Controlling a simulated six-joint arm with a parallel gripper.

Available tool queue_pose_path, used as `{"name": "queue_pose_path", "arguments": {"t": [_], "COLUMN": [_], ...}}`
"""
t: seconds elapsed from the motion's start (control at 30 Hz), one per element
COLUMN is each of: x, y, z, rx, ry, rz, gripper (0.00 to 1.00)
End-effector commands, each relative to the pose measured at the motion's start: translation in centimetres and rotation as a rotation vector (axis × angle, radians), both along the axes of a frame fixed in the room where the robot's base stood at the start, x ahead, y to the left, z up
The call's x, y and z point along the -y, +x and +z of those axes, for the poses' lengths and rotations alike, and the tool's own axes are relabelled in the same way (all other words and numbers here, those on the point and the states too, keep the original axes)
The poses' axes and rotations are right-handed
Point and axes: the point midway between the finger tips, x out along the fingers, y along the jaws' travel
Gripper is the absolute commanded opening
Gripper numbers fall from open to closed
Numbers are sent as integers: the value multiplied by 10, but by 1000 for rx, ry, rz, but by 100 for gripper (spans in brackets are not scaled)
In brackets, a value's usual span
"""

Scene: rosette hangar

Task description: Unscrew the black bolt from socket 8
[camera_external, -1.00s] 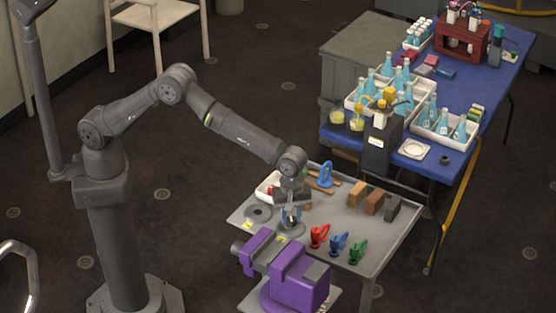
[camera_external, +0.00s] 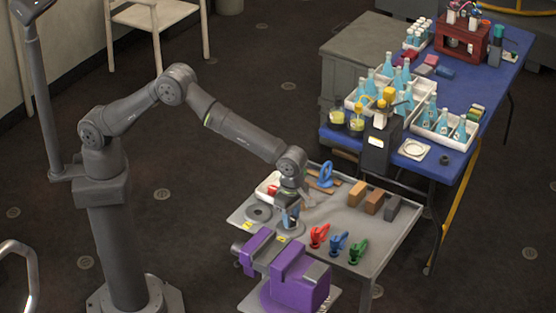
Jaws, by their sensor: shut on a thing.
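My gripper (camera_external: 290,217) points down over a round grey rosette plate (camera_external: 291,231) on the small grey table. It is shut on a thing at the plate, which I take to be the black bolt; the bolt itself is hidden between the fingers. Socket 8 and its number are too small and covered to make out. A second round grey plate (camera_external: 259,212) lies to the left of the gripper.
A purple vise (camera_external: 298,280) stands close in front of the gripper. Red (camera_external: 319,235), blue (camera_external: 338,243) and green (camera_external: 358,250) clamps lie to the right. Several blocks (camera_external: 374,202) sit at the back right. A blue table (camera_external: 480,90) with bottles stands behind.

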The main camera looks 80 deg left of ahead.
Motion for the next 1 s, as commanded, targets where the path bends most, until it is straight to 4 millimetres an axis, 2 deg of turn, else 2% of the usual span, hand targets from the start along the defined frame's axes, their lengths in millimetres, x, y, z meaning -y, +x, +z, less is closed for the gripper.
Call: {"name": "queue_pose_path", "arguments": {"t": [0.2,0.4,0.43,0.53,0.57,0.87,1.0], "x": [-1,-1,-1,-1,-1,-1,-1], "y": [0,0,0,0,0,0,1], "z": [-1,-1,-1,-1,-1,0,7], "rx": [-4,-4,-4,-4,-4,-4,-3], "ry": [-3,-3,-3,-3,-3,-3,-5], "rz": [151,159,159,158,158,157,157], "gripper": [0,0,30,50,54,54,54]}}
